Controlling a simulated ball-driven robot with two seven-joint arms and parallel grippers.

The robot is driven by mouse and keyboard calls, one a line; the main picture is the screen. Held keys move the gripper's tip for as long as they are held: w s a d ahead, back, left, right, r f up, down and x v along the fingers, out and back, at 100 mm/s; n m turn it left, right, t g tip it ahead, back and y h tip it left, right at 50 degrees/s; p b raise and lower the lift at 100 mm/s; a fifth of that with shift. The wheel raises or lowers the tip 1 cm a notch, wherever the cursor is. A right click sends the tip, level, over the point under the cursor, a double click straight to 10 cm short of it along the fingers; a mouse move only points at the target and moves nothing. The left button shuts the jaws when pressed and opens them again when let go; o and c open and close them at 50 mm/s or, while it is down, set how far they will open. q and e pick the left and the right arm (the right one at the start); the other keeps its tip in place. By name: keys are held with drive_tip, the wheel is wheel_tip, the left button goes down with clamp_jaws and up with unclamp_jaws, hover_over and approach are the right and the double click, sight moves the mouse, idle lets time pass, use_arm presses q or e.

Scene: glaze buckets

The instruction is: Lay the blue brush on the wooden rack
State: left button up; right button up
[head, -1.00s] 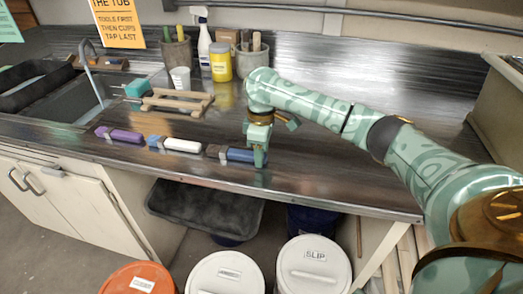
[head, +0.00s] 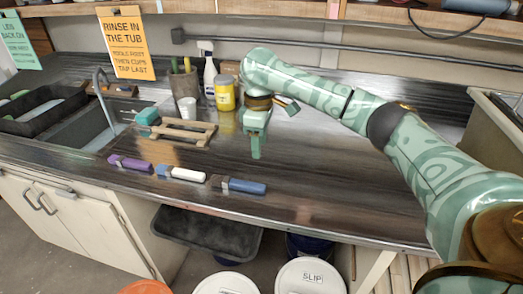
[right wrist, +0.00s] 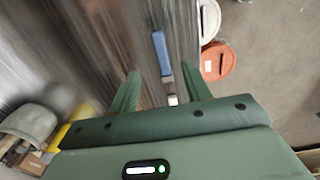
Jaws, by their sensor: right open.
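The blue brush (head: 245,186) lies flat on the dark counter near its front edge, at the right end of a row of brushes. It also shows in the right wrist view (right wrist: 160,48), lined up with the gap between my fingers. The wooden rack (head: 186,134) stands farther back and to the left, with a teal-headed tool (head: 147,117) at its left end. My right gripper (head: 257,153) is open and empty, raised behind the blue brush and apart from it. Its fingers also frame the right wrist view (right wrist: 163,82). My left gripper is not in view.
A white brush (head: 187,174) and a purple brush (head: 130,163) lie left of the blue one. A white cup (head: 187,107), a yellow jar (head: 225,95) and a spray bottle (head: 209,75) stand behind the rack. The sink is at left. The counter's right side is clear.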

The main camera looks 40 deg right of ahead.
drive_tip(key=shift+r, duration=0.4)
